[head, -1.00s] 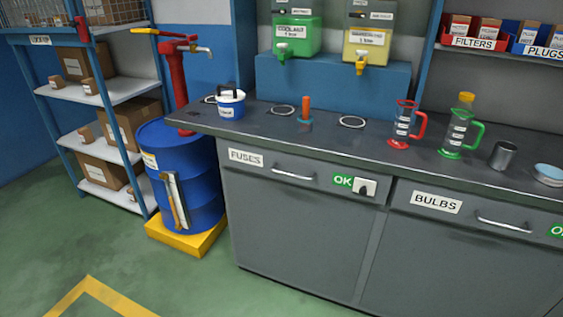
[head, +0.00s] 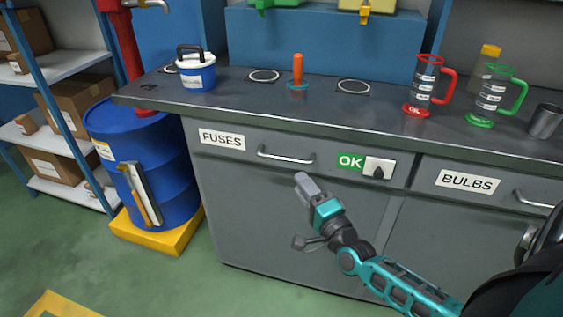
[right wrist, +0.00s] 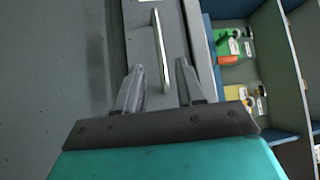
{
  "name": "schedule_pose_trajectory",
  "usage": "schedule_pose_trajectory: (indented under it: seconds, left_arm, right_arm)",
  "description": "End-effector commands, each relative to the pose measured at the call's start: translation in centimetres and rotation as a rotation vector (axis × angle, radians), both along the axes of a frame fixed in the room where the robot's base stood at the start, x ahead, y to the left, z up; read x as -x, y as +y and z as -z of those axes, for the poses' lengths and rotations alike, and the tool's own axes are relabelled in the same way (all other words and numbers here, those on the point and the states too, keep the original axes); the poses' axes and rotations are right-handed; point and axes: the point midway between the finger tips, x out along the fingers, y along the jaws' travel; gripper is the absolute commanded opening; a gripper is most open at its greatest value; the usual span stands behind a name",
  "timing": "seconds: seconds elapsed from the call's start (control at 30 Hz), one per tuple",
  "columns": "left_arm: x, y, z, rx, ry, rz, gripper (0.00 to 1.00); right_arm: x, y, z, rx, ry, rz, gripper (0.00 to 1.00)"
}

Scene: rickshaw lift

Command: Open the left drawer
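The left drawer (head: 225,159), labelled FUSES, is shut in the grey workbench in the head view. Its metal bar handle (head: 285,156) is on the drawer front. My right gripper (head: 303,187) is just below and in front of the handle in the head view. In the right wrist view, my right gripper (right wrist: 160,72) is open. The handle (right wrist: 159,40) lines up with the gap between its two fingers, apart from both. My left gripper is in neither current view.
A green OK sign (head: 349,161) and a switch (head: 379,168) are right of the handle. The BULBS drawer (head: 467,181) is shut farther right. A blue barrel (head: 160,170) stands left of the bench. A red jug (head: 425,85) and green jug (head: 490,95) stand on top.

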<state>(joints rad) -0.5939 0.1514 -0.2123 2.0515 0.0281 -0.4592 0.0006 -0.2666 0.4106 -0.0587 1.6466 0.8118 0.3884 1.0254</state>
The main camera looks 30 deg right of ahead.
Motion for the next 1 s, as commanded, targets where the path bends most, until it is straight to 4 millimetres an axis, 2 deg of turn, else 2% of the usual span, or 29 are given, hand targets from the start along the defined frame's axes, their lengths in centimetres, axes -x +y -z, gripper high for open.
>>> schedule_pose_trajectory:
  seconds: [0.3, 0.5, 0.7, 1.0]
  left_arm:
    - [0.0, 0.0, 0.5, 0.0, 0.004, 0.002, 0.43]
    - [-0.1, -0.1, 0.5, 0.003, 0.0, 0.003, 0.43]
    - [-0.1, -0.1, 0.8, 0.005, 0.0, 0.003, 0.43]
    - [0.0, -0.2, 0.9, 0.005, 0.002, 0.003, 0.43]
  right_arm:
    - [-6.2, -0.3, -0.9, 0.001, -0.002, -0.001, 0.38]
    - [-9.1, -0.5, -1.1, 0.002, 0.001, -0.002, 0.38]
    - [-10.6, -0.6, -1.4, 0.003, 0.002, -0.001, 0.38]
    - [-10.8, -0.6, -1.4, 0.003, 0.003, -0.002, 0.38]
